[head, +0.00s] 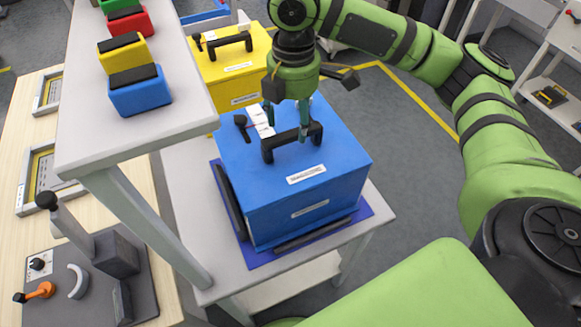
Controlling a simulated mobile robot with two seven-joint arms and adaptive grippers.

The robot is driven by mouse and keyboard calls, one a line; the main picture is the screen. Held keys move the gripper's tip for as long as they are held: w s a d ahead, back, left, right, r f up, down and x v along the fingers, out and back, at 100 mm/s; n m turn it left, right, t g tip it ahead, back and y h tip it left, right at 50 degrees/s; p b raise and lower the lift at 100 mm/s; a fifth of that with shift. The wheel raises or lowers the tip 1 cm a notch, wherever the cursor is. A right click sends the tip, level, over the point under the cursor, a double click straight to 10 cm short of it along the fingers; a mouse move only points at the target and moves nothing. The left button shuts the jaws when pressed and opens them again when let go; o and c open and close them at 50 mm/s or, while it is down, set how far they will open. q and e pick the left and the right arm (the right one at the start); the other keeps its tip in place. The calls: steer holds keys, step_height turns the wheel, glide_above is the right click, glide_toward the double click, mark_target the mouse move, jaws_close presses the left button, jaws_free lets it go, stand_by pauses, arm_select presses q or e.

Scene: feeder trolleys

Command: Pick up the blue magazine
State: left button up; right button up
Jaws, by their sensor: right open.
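The blue magazine (290,194) is a box with a black handle (290,141) on top and white labels on its front. It stands on a dark blue mat (371,212) on a light trolley shelf. My right gripper (287,122) points down over the magazine's top, with its fingers spread beside the handle. One finger is close to the handle bar; I cannot tell whether it touches. The gripper is open and holds nothing. My left gripper is not in view.
A yellow magazine (235,70) stands behind the blue one. An upper shelf (90,130) at left bears small coloured blocks (140,90). A wooden table (20,120) with a grey fixture lies at far left.

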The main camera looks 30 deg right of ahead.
mark_target(291, 130)
steer(key=shift+s+a+f, duration=0.1)
steer(key=shift+f, duration=0.55)
steer(key=shift+s+a+f, duration=0.1)
steer(key=shift+f, duration=0.5)
steer(key=shift+w+f, duration=0.15)
steer(key=shift+f, duration=0.35)
steer(key=shift+c, duration=0.4)
jaws_close()
steer(key=shift+w+r, duration=0.1)
steer(key=shift+r, duration=0.1)
steer(key=shift+w+r, duration=0.15)
steer(key=shift+r, duration=0.35)
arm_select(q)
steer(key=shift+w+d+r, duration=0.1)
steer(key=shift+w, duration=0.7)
arm_select(e)
step_height(291, 130, up, 9)
